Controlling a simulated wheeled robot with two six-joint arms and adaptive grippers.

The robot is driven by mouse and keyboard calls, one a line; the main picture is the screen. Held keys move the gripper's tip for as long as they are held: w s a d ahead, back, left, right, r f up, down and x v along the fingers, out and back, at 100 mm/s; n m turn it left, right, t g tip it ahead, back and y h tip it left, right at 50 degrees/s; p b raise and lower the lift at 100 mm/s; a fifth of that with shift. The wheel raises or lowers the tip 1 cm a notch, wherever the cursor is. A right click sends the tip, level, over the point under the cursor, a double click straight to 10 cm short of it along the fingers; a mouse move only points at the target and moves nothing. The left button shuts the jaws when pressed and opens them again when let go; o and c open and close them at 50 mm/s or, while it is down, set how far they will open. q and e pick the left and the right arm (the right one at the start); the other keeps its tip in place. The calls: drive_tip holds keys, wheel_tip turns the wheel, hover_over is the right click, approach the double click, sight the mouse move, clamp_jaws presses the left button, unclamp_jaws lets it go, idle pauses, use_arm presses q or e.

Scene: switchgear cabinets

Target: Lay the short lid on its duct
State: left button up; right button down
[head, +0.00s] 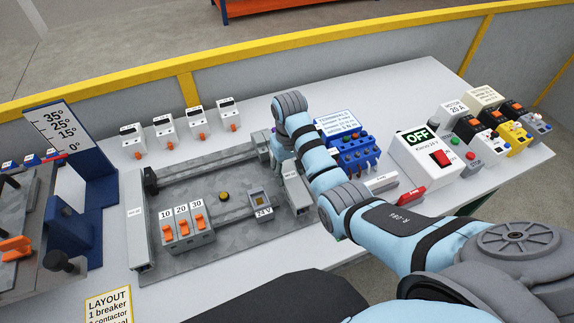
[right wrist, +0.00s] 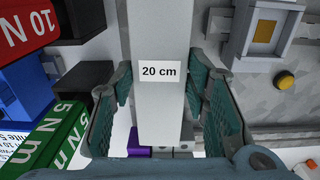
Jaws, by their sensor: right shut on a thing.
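The short lid (right wrist: 163,110) is a long grey strip with a white "20 cm" label in the right wrist view. My right gripper (right wrist: 160,84) is shut on it, one teal finger at each long side. In the head view my right gripper (head: 279,151) is largely hidden behind my own forearm, at the right edge of the grey mounting plate (head: 235,250). A grey labelled piece (head: 297,193) shows just below it there. I cannot tell whether the lid touches a duct. My left gripper is not in view.
The plate carries a three-switch breaker block (head: 187,228), a yellow button (head: 224,197), a 24 V unit (head: 261,203) and a long duct (head: 138,238) at left. A blue terminal rack (head: 358,152) and red-handled tool (head: 411,194) lie close right of my arm.

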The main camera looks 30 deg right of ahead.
drive_tip(key=shift+w, duration=0.15)
drive_tip(key=shift+w+f, duration=0.15)
drive_tip(key=shift+w, duration=0.15)
drive_tip(key=shift+s, duration=0.5)
drive_tip(key=shift+w, duration=0.15)
idle(0.6)
drive_tip(key=shift+a+f, duration=0.1)
drive_tip(key=shift+f, duration=0.15)
idle(0.4)
drive_tip(key=c, duration=0.8)
unclamp_jaws()
drive_tip(key=shift+c, duration=0.2)
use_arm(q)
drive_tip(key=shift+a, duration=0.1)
